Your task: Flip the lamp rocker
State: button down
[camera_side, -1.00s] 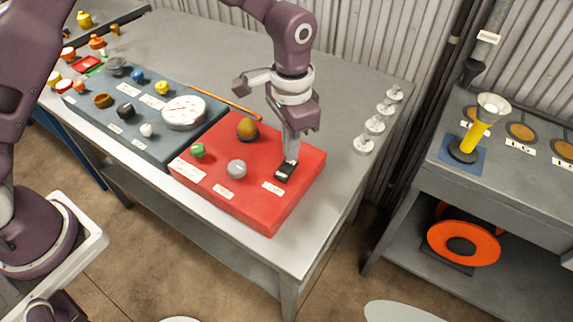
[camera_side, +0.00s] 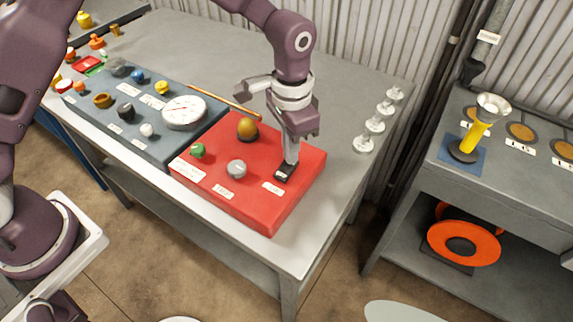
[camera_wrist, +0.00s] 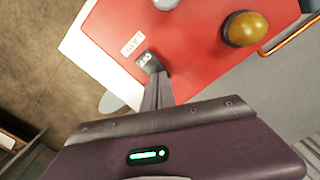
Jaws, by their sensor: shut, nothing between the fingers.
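The lamp rocker (camera_side: 284,174) is a small black switch near the right front part of the red panel (camera_side: 240,205), beside a white label. In the wrist view the rocker (camera_wrist: 144,60) shows small light marks, next to a label that seems to read LAMP (camera_wrist: 132,44). My gripper (camera_side: 290,163) is shut and empty, pointing down with its fingertips at the rocker's far end. In the wrist view the fingertips (camera_wrist: 156,76) overlap the rocker's near end and hide it. They look touching or nearly so. I cannot tell which way the rocker is tilted.
The red panel also carries an amber dome (camera_side: 247,127), a green knob (camera_side: 198,150) and a grey knob (camera_side: 237,168). A blue-grey panel with a gauge (camera_side: 184,112) lies to the left. Clear glass-like pieces (camera_side: 364,144) line the table's right edge.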

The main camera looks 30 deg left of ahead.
jog(key=shift+f, duration=0.5)
jog(key=shift+r, duration=3.55)
jog(key=s+a+r+n+t, duration=0.3)
jog(key=s+a+r, duration=0.75)
jog(key=r, duration=0.45)
jog(key=s+a+n+t, duration=0.1)
jog(key=s+a, duration=0.2)
jog(key=s, duration=0.4)
jog(key=s+a+n+t, duration=0.1)
jog(key=s+a+n, duration=0.1)
jog(key=s, duration=0.5)
jog(key=shift+s+a+f+t, duration=0.25)
jog(key=shift+a+f, duration=0.2)
jog(key=shift+a, duration=0.25)
